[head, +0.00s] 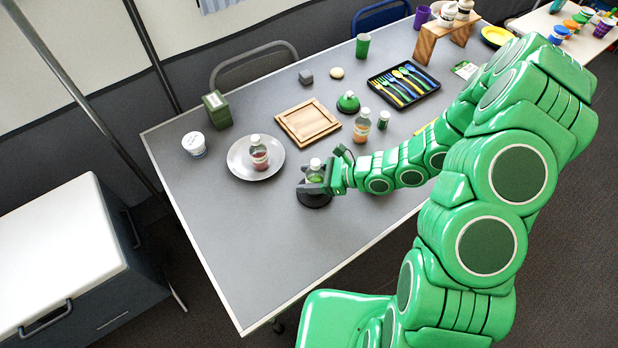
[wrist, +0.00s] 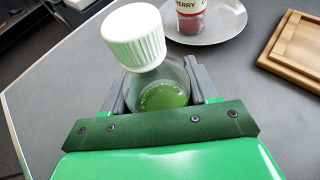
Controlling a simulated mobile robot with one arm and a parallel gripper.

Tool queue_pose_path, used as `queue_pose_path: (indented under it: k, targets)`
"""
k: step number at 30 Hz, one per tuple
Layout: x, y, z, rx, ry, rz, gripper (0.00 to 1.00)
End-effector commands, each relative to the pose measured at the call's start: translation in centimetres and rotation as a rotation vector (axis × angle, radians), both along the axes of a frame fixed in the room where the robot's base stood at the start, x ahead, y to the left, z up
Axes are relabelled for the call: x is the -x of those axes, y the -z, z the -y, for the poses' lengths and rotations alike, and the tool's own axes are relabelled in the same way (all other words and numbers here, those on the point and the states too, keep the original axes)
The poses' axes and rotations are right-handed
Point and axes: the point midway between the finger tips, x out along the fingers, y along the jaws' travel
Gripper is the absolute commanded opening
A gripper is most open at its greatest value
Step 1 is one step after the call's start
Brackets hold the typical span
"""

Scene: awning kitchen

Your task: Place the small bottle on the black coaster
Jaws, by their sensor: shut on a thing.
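The small bottle (head: 315,176) has a white cap, clear walls and green contents. My gripper (head: 316,186) is shut on it, with one finger on each side. In the wrist view the bottle (wrist: 163,95) stands between the dark fingers (wrist: 155,92), its white cap rising above them. The black coaster (head: 313,201) is a dark round disc on the grey table, directly below the bottle in the head view. The bottle looks upright. The bottle's base is hidden by my gripper, so I cannot tell whether it touches the coaster. The coaster does not show in the wrist view.
A grey plate (head: 240,172) bearing a bottle with red contents (head: 259,154) is close by on the left. A wooden board (head: 309,128) lies behind. Another bottle (head: 362,127) and a small green jar (head: 383,120) stand to the right. The table front is clear.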

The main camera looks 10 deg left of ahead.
Motion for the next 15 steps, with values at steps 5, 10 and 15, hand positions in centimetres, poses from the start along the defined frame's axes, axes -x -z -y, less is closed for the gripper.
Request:
queue_pose_path:
  k: [5, 10, 15]
  targets:
    - [0.03, 0.49, -0.01, 0.0, 0.0, -0.001, 0.25]
    - [0.03, 0.46, -0.01, 0.0, 0.0, 0.0, 0.25]
    - [0.06, 0.71, -0.01, 0.001, -0.001, 0.0, 0.62]
